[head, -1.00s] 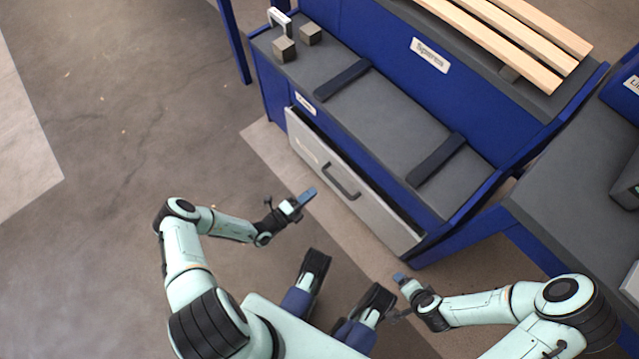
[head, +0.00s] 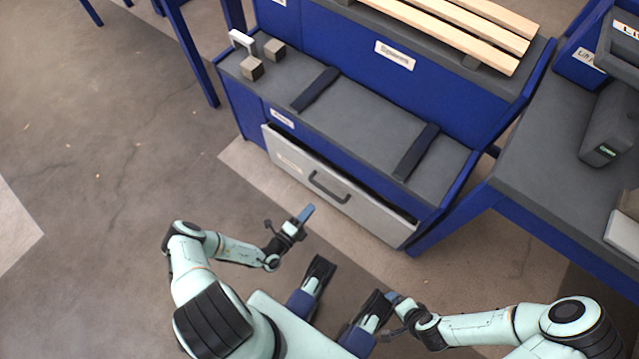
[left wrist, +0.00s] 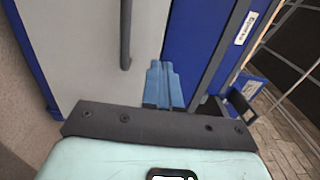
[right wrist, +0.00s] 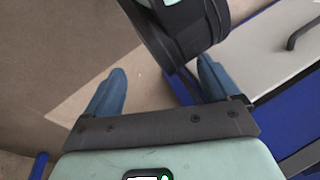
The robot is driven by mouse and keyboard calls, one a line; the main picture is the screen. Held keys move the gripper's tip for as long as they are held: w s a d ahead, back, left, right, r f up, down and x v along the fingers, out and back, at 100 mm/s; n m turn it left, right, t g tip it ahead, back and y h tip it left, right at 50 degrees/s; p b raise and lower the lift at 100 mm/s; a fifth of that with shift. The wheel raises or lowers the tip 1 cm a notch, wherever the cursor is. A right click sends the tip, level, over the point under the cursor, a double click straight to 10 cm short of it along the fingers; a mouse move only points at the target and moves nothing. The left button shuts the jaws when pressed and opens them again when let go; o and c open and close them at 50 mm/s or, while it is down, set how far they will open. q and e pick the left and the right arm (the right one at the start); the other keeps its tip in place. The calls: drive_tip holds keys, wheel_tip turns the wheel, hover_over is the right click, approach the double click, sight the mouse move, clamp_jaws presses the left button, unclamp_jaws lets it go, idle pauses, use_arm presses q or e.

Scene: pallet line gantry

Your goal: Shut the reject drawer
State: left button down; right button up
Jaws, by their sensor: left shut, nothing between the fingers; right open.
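The reject drawer (head: 345,200) is a light grey front with a dark bar handle (head: 328,188), low in the blue bench. It stands out a little from the bench; a dark gap shows along its top edge. My left gripper (head: 305,215) is shut and empty, in front of the drawer and just short of the handle. In the left wrist view its blue fingers (left wrist: 163,85) are together, with the drawer front (left wrist: 85,50) and handle (left wrist: 126,35) beyond. My right gripper (head: 392,298) is open and empty; its fingers (right wrist: 165,90) are spread in the right wrist view.
The bench top (head: 360,115) carries two dark strips, two small blocks (head: 252,68) and a white handle-like piece. Wooden slats (head: 450,30) lie on the shelf behind. A grey-topped table (head: 545,165) stands at right. The floor at left is clear.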

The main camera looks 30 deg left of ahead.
use_arm(q)
drive_tip(key=b, duration=0.2)
approach(336, 178)
drive_tip(key=w, duration=0.5)
drive_tip(key=shift+w+d+f, duration=0.2)
drive_tip(key=shift+w+f, duration=0.05)
drive_tip(key=shift+f, duration=0.15)
drive_tip(key=shift+w+r, duration=0.1)
drive_tip(key=shift+w, duration=0.6)
use_arm(e)
drive_tip(key=shift+t+h, duration=0.3)
drive_tip(key=shift+t, duration=0.3)
drive_tip(key=shift+w+d+f, duration=0.35)
drive_tip(key=shift+w+f, duration=0.1)
drive_tip(key=shift+w, duration=0.2)
drive_tip(key=shift+w+d+f, duration=0.35)
drive_tip(key=shift+w+f, duration=0.05)
drive_tip(key=shift+w, duration=0.3)
drive_tip(key=shift+w+d+f, duration=0.35)
drive_tip(key=shift+w+f, duration=0.1)
drive_tip(key=shift+w, duration=0.2)
